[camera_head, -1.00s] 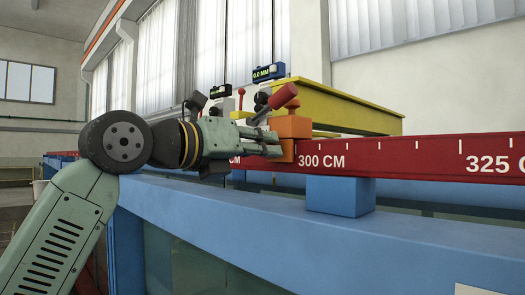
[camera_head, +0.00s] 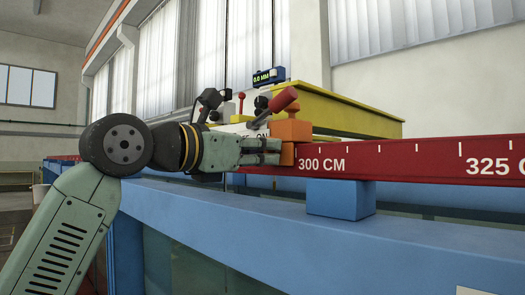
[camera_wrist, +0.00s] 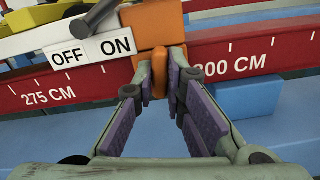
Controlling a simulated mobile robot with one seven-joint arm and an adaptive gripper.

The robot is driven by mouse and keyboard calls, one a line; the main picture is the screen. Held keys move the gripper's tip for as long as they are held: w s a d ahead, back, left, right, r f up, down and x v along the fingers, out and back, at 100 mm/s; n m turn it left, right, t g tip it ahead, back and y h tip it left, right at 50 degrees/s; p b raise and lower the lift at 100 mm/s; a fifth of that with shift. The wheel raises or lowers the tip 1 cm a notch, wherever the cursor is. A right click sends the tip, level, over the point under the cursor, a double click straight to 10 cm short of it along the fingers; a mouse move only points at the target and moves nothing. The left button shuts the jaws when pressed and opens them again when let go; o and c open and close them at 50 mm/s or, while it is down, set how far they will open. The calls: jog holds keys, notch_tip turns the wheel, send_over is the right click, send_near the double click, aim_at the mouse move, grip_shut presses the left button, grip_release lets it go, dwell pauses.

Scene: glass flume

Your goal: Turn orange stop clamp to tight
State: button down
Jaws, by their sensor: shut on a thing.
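The orange stop clamp (camera_head: 291,130) sits on the red scale rail, just left of the 300 CM mark. In the wrist view its orange block (camera_wrist: 158,22) is at the top centre, with a narrow orange knob (camera_wrist: 159,72) standing out from its front. My gripper (camera_head: 277,152) reaches in from the left in the head view. In the wrist view its fingers (camera_wrist: 160,84) are shut on the knob, one on each side. The fingers hide the knob in the head view.
The red rail (camera_head: 415,159) runs along the blue flume frame (camera_head: 410,225). Left of the clamp is a white OFF/ON plate (camera_wrist: 92,48) with a lever (camera_wrist: 92,20); the lever's red grip (camera_head: 283,98) is close above my gripper. A yellow carriage (camera_head: 345,113) and a 0.0 MM display (camera_head: 268,75) stand behind.

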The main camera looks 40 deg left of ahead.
dwell(0.3)
jog(key=c, duration=1.6)
grip_release()
jog(key=shift+c, duration=0.2)
jog(key=s+a, duration=0.1)
jog(key=s, duration=1.1)
